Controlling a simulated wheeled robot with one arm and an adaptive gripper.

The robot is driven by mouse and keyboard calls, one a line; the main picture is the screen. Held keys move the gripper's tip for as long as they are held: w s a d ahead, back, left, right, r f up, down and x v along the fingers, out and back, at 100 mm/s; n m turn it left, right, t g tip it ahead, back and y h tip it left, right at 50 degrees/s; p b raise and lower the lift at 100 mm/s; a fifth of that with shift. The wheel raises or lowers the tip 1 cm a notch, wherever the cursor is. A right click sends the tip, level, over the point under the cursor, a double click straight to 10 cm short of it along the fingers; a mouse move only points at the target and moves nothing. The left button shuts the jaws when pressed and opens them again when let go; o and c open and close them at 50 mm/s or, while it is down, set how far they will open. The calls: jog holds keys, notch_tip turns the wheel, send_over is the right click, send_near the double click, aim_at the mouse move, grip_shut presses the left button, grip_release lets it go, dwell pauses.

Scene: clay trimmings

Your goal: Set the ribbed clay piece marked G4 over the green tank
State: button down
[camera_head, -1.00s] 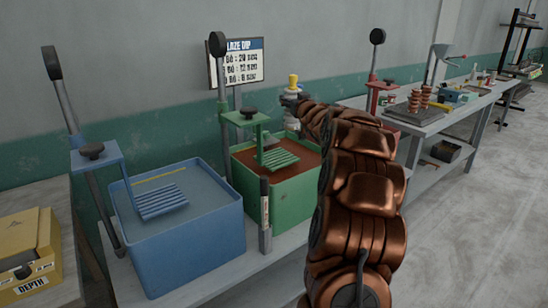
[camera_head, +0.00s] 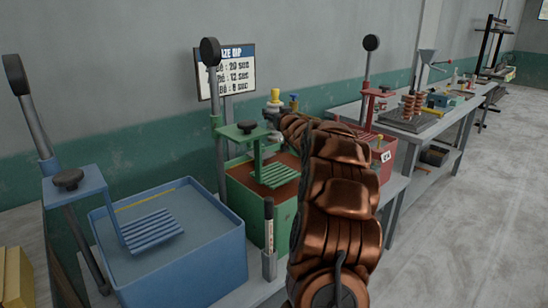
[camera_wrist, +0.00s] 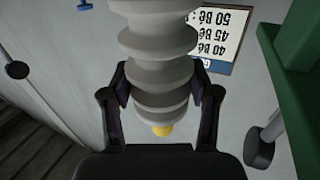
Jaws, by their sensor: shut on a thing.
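The ribbed piece (camera_wrist: 158,62) is pale grey with a yellow end and fills the middle of the wrist view. My gripper (camera_wrist: 160,95) is shut on it, one finger on each side. No G4 mark can be read. In the head view the piece (camera_head: 272,112) shows yellow end up, behind the green tank's handle. My arm hides most of the gripper there. The green tank (camera_head: 244,200) holds reddish-brown liquid, with a green slatted rack (camera_head: 274,175) on a bracket above it. The held piece is higher than the rack, towards the tank's far side; its exact distance is unclear.
A blue tank (camera_head: 205,270) with its own rack stands left, and a red tank (camera_head: 377,146) stands right. Tall black-knobbed levers rise beside the tanks. A marker-like upright (camera_head: 269,245) stands before the green tank.

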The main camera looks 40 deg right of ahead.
notch_tip(320, 180, down, 14)
jog(key=shift+r, duration=0.2)
dwell(0.4)
jog(key=shift+f, duration=0.1)
jog(key=shift+c, duration=1.3)
grip_release()
jog(key=shift+s, duration=0.1)
jog(key=b+v, duration=0.3)
jog(key=v, duration=0.9)
